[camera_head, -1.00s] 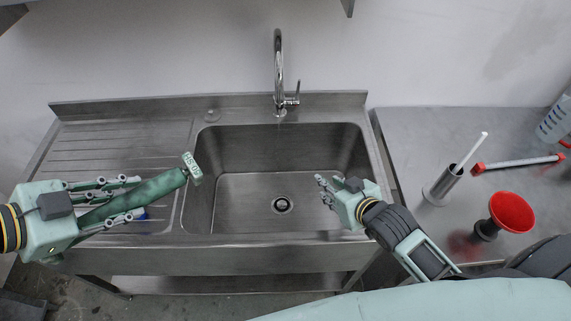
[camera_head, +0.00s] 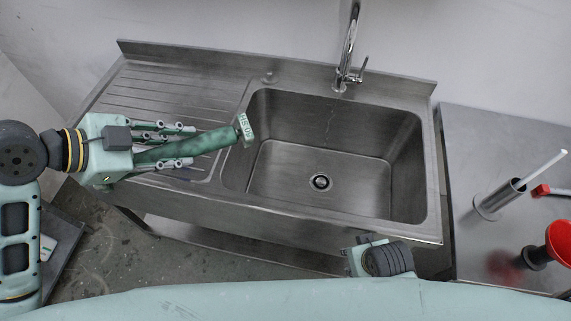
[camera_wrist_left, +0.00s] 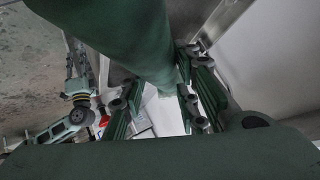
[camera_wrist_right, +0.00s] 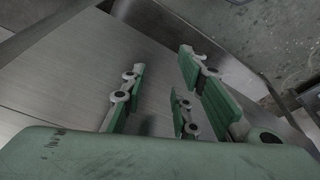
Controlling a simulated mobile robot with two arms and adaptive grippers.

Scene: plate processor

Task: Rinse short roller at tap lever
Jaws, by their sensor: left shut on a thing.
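My left gripper (camera_head: 165,146) is shut on a green roller (camera_head: 205,141) with a white lettered end (camera_head: 244,130). The end points right, over the left rim of the sink (camera_head: 262,200). In the left wrist view the roller (camera_wrist_left: 125,35) passes between the fingers (camera_wrist_left: 160,105). The tap (camera_head: 349,45) rises behind the basin, with its lever (camera_head: 358,76) at its base on the right. A faint line shows on the basin's back wall; I cannot tell if it is water. My right gripper (camera_wrist_right: 160,95) is open and empty; in the head view its fingers are mostly hidden at the sink's front edge.
A ribbed drainboard (camera_head: 180,95) lies left of the basin. On the right table (camera_head: 480,130) stand a metal cylinder with a white rod (camera_head: 500,200), a red funnel (camera_head: 560,245) and a red-ended piece (camera_head: 545,190). The basin holds only its drain (camera_head: 320,182).

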